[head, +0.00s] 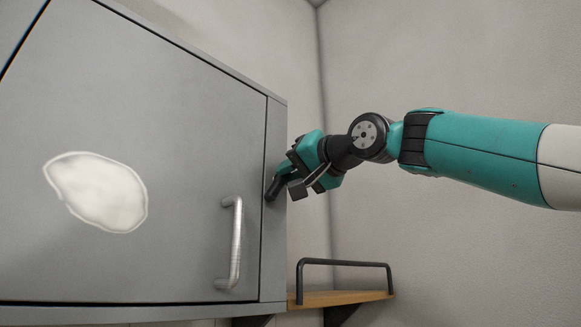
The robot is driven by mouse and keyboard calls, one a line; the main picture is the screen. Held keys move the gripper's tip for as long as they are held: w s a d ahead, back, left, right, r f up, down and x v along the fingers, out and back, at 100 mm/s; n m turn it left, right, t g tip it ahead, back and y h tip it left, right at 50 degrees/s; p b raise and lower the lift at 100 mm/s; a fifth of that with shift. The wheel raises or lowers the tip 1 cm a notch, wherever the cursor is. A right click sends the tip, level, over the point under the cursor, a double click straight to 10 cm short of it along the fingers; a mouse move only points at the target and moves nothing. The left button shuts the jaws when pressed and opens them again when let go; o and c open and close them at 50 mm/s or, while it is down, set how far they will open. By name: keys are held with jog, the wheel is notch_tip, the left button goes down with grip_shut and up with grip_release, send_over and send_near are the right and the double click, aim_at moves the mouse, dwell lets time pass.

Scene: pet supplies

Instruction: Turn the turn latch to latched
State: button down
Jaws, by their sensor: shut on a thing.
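The turn latch (271,190) is a small dark piece on the right frame of a grey cabinet, beside the closed door (170,130). My gripper (281,185) reaches it from the right and is shut on it. The jaws cover most of the latch, so its exact angle is hard to tell. The door has a silver bar handle (234,243) to the left of and below the latch.
A pale irregular patch (98,192) is on the door. A wooden shelf (340,298) with a dark rail (345,262) is below my arm, right of the cabinet. Plain walls stand behind; the space right of the cabinet is otherwise open.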

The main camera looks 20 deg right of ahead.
jog(key=m, duration=0.2)
jog(key=m+p, duration=0.1)
jog(key=m, duration=0.3)
jog(key=shift+w+d+f+p, duration=0.1)
jog(key=shift+d+f+p, duration=0.1)
jog(key=shift+f+p, duration=0.1)
jog(key=m, duration=0.3)
jog(key=m+p, duration=0.1)
jog(key=m, duration=0.1)
jog(key=shift+f, duration=0.25)
jog(key=shift+m, duration=0.3)
jog(key=c, duration=1)
grip_release()
jog(key=shift+d, duration=0.1)
jog(key=shift+c, duration=0.2)
